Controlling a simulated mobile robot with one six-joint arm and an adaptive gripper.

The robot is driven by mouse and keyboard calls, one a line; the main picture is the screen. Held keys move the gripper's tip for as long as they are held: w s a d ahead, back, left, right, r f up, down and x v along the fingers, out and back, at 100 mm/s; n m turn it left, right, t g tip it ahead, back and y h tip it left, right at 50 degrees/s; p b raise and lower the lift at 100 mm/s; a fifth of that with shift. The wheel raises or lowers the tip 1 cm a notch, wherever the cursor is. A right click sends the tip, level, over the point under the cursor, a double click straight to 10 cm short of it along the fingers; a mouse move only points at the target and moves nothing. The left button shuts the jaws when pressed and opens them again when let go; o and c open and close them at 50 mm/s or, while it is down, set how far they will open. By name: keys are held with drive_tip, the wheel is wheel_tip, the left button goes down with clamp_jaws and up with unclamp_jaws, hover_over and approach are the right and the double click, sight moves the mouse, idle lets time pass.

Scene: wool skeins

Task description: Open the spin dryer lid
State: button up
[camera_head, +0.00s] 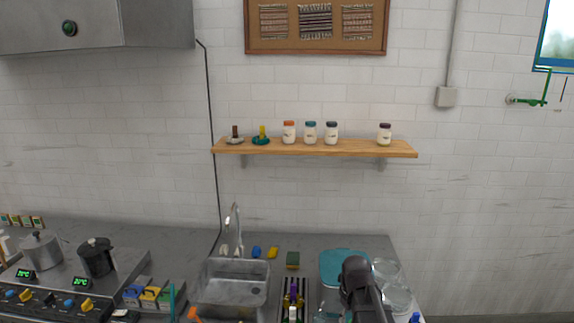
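I cannot make out a spin dryer or its lid in the head view. A dark arm link of mine rises from the bottom edge, right of centre, in front of the counter. My gripper's fingers do not show. A flat teal item (335,265) lies on the counter just behind the arm, partly hidden by it; I cannot tell what it is.
A steel sink (232,288) with a tap (235,225) is left of the arm. Clear glass vessels (397,297) stand close to its right. Pots (97,257) sit on the stove at left. A wooden shelf (350,148) with jars hangs above.

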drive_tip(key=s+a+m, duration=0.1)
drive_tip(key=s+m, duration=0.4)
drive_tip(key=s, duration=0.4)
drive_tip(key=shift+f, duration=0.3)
